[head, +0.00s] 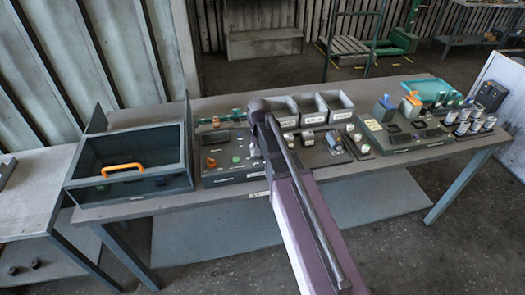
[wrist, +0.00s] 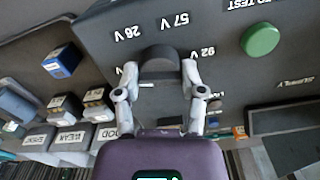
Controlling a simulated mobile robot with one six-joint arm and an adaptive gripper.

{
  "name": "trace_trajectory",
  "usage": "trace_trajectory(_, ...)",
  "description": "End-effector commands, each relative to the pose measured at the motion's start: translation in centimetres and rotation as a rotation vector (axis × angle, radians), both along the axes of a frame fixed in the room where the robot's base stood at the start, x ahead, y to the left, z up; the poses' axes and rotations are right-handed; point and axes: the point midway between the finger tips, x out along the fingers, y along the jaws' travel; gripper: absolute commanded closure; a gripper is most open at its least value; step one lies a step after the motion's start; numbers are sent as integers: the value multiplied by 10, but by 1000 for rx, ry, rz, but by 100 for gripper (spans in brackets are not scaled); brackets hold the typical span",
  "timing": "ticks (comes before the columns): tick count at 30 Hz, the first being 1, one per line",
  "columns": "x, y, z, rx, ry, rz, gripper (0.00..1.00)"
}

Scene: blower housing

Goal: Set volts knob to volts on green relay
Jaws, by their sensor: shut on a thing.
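The volts knob (wrist: 158,58) is a dark round knob on a dark grey panel (wrist: 215,25) in the wrist view. Labels 26 V, 57 V and 92 V stand around it. My gripper (wrist: 159,74) is shut on the knob, one finger on each side. I cannot make out the knob's pointer. In the head view my arm covers the knob and my gripper, over the test panel (head: 232,178). Small relay-like blocks show in the wrist view, one blue (wrist: 63,60) and two darker (wrist: 97,98); I cannot pick out a green one or read its volts.
A green button (wrist: 260,39) sits right of the knob. Labelled grey bins (head: 312,106) stand behind the panel. A dark box with an orange handle (head: 122,168) is at the left. Several cylinders (head: 470,122) and a teal tray (head: 428,91) are at the right of the bench.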

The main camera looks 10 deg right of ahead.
Motion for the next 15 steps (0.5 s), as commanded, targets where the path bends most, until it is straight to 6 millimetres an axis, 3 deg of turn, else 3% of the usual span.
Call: trace_trajectory(15, -1, 0, -1, 0, 0, -468, 96)
